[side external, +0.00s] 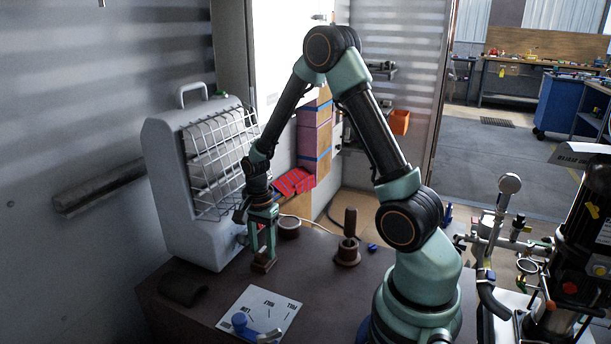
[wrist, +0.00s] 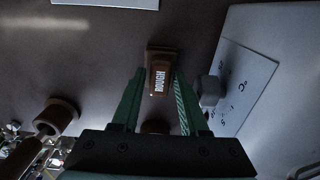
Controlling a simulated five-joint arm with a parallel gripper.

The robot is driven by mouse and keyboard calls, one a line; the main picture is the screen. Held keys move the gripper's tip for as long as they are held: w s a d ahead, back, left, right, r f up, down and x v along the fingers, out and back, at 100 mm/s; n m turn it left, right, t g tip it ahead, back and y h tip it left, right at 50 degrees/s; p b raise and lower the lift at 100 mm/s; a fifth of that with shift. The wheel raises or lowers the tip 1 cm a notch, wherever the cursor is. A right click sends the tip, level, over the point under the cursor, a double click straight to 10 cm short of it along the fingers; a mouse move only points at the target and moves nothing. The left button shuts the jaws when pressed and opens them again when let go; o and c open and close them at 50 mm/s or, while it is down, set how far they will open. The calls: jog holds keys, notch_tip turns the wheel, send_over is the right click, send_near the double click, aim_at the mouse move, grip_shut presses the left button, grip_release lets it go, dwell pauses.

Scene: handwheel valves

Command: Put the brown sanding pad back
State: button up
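The brown sanding pad (side external: 263,264) is a small block at the left part of the dark table, below my gripper (side external: 262,252). In the wrist view the sanding pad (wrist: 160,80) carries the word "ROUGH" and lies between the two green fingertips of my gripper (wrist: 160,72). The fingers point straight down, one on each side of the pad, very near its sides. I cannot tell whether they press on it. The pad's underside is hidden, and it looks to be at or close to the tabletop.
A white marked plate (side external: 270,308) with a blue knob lies at the table's front. A dark curved piece (side external: 184,289) lies at the left. A round brown dish (side external: 289,227) and an upright brown handle (side external: 350,224) stand behind. A caged grey heater (side external: 190,180) stands close by at left.

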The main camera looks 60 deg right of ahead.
aim_at(262, 249)
notch_tip(262, 249, up, 11)
jog(key=s+a+r+n+t, duration=0.5)
jog(key=a+r+n, duration=0.6)
jog(key=n, duration=0.7)
jog(key=s, duration=0.2)
jog(key=shift+s+a+t, duration=0.3)
jog(key=shift+a, duration=0.1)
